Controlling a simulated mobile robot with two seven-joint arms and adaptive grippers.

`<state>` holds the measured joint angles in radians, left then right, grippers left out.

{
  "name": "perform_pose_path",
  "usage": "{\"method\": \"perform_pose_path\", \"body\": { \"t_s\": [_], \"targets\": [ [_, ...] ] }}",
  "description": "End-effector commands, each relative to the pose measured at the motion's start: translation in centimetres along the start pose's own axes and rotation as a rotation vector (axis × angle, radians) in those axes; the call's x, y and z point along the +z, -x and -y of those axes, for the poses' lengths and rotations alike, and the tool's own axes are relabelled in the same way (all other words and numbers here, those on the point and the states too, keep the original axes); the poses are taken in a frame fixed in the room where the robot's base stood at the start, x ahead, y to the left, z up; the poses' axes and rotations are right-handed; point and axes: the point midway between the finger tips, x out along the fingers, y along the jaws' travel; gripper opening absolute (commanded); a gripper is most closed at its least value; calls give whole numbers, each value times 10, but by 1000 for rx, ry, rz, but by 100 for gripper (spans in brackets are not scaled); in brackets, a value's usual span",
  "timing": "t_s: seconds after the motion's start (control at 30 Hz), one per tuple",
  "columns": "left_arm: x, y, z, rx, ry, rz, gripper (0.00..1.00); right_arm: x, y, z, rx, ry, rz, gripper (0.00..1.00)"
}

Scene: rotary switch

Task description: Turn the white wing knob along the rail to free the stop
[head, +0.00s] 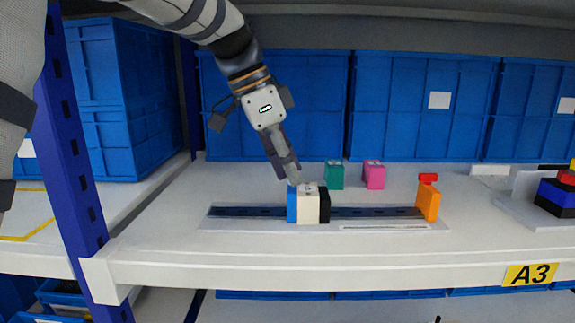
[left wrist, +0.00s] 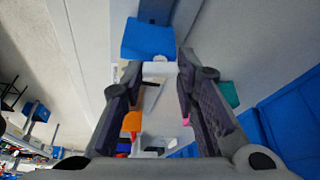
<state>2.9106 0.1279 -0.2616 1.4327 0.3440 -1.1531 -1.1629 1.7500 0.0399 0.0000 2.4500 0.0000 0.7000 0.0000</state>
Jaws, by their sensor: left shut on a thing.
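The white wing knob (head: 308,205) sits on the dark slotted rail (head: 370,212), between a blue piece (head: 292,204) and a black piece (head: 325,205). My left gripper (head: 291,180) reaches down from the upper left, fingertips at the top of this group. In the left wrist view its two fingers (left wrist: 160,66) are on either side of a white part (left wrist: 158,70), with the blue piece (left wrist: 148,38) just beyond. The left gripper is shut on the white knob; the exact contact is partly hidden. An orange block (head: 428,202) stands at the rail's right end.
Blue crates (head: 425,105) line the back. A blue post (head: 75,140) stands left. The shelf left of the rail is clear.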

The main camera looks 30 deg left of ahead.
Motion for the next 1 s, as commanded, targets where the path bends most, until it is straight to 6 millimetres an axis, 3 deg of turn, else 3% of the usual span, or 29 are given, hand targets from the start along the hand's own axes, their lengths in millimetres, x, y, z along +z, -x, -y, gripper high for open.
{"method": "perform_pose_path", "body": {
  "t_s": [0.6,1.0],
  "targets": [
    [-1,0,-5,-213,510,1,0,1,-1,0,0,0,3,40],
    [-2,-1,-6,-288,695,2,0,1,-1,0,0,0,3,40]
  ]
}}
